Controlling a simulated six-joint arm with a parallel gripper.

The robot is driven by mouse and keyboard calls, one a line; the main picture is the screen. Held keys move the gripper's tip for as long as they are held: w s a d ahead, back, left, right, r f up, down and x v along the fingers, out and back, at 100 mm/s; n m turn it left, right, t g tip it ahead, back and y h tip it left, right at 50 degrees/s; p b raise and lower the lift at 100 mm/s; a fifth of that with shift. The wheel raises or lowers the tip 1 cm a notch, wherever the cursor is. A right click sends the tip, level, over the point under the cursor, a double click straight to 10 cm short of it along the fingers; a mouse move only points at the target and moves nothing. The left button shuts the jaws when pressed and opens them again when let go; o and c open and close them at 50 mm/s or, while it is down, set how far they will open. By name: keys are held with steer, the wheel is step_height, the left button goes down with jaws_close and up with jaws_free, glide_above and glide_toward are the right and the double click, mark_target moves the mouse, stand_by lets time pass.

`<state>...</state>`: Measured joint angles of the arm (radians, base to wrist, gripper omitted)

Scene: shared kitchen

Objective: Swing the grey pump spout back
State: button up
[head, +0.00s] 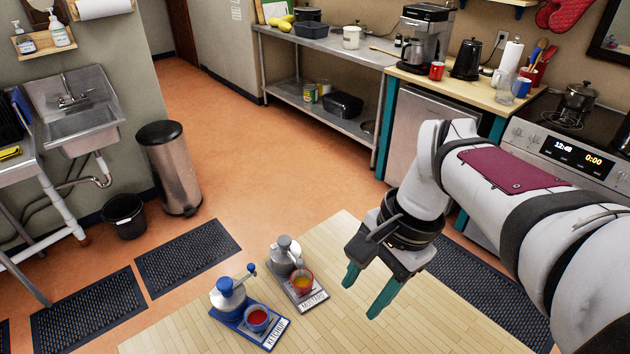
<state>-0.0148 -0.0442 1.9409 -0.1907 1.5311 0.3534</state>
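The grey pump (287,254) stands at the back of a grey tray labelled MUSTARD (314,301) on the wooden table. Its spout is small in this view, and I cannot tell exactly which way it points.
Left of the grey pump, a blue pump (229,298) and a blue cup with red contents (257,318) stand on a blue KETCHUP tray (275,335). The blue spout sticks up to the right, near the grey tray. The wooden table (420,325) is bare on the right.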

steer(key=w+a+m, duration=0.2)
steer(key=w, duration=0.7)
steer(key=m+y, duration=0.2)
steer(key=m, duration=0.2)
glide_toward(300, 261)
steer(key=x, duration=0.6)
steer(key=shift+a+f, duration=0.1)
steer(key=shift+f, duration=0.15)
steer(key=shift+a+f, duration=0.25)
steer(key=shift+f, duration=0.35)
jaws_close()
